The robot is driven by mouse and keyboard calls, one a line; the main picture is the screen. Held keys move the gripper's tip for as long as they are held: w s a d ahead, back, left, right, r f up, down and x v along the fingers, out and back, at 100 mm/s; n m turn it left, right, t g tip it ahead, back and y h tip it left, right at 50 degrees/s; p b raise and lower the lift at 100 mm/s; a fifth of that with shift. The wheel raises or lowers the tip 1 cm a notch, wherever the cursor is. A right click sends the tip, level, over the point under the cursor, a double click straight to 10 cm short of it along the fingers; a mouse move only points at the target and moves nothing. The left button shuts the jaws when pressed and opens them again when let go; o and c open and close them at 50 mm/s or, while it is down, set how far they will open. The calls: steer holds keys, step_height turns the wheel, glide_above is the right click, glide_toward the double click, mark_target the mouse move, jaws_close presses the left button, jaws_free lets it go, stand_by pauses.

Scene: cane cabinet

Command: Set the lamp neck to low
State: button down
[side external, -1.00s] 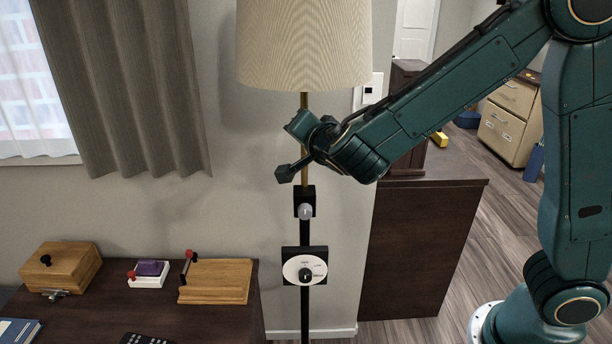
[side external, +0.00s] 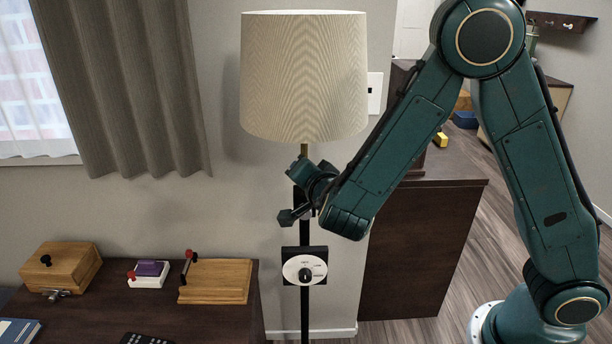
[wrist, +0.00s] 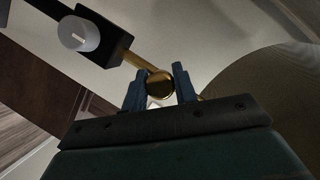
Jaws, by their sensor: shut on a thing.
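The floor lamp has a cream shade (side external: 304,75) on a thin brass neck (side external: 304,152) that slides into a black pole (side external: 305,320). In the wrist view the brass neck (wrist: 121,46) runs between a black block and the shade (wrist: 265,105), with a round brass knob (wrist: 160,85) on it. My gripper (wrist: 158,80) is shut on this knob, one finger on each side. Only a short length of neck shows below the shade there.
A white dial (side external: 304,270) on a black box sits lower on the pole. A grey knob (wrist: 78,34) sits on the black block near my fingers. A dark cabinet (side external: 420,250) stands right of the lamp; a desk (side external: 110,305) with boxes stands left.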

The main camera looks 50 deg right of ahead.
steer(key=shift+s+f, duration=0.1)
steer(key=shift+f, duration=0.3)
steer(key=c, duration=1.2)
jaws_free()
steer(key=shift+c, duration=0.2)
steer(key=shift+o, duration=0.7)
steer(key=shift+r, duration=0.15)
steer(key=v, duration=1.3)
steer(key=shift+s+a+r, duration=0.2)
steer(key=shift+s, duration=0.05)
steer(key=shift+d, duration=0.1)
